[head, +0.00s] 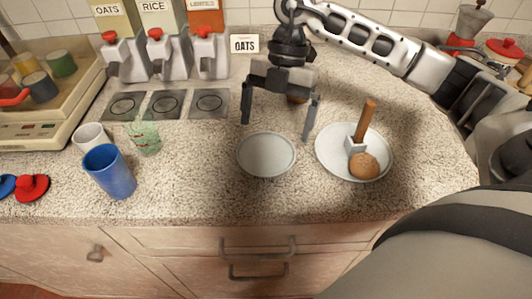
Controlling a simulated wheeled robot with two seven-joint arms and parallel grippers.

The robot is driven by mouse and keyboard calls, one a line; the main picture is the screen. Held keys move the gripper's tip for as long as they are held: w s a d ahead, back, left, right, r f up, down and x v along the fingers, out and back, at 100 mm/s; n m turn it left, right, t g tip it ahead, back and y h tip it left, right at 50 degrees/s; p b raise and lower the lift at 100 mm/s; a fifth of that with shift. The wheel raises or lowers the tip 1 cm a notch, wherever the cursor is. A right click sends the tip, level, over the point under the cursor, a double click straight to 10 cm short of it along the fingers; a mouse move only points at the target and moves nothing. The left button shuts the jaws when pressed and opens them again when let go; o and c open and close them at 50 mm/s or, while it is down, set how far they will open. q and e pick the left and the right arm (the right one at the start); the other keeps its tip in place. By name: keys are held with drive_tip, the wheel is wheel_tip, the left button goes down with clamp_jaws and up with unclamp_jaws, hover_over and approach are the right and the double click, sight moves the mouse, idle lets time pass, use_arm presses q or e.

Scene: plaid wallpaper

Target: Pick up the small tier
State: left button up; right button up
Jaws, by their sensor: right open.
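A small round grey-white plate (266,156), which looks like the small tier, lies empty on the speckled counter. A larger round plate (378,173) lies to its right. It carries a brown upright rod (366,120) with a white square base (353,145) and a round brown bun-like thing (363,166). My right gripper (277,129) points down with its fingers spread, over or just behind the far side of the small plate, and holds nothing. I cannot tell its exact height. My left gripper is not in view.
A blue cup (110,172), a white cup (91,138) and a green patterned glass (145,137) stand at left. Grain dispensers (161,58) stand behind dark square trays (167,105). A brown thing (297,99) is partly hidden behind my right gripper. The counter's front is clear near the small plate.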

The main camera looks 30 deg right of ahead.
sight(270, 146)
drive_tip(key=f, duration=0.1)
drive_tip(key=s+a+f, duration=0.1)
drive_tip(key=a+f+p, duration=0.1)
drive_tip(key=f, duration=0.1)
drive_tip(key=shift+s+a, duration=0.15)
drive_tip(key=shift+s, duration=0.25)
drive_tip(key=shift+a+f, duration=0.1)
drive_tip(key=shift+f, duration=0.2)
drive_tip(key=c, duration=0.7)
drive_tip(key=shift+o, duration=0.2)
drive_tip(key=shift+r, duration=0.1)
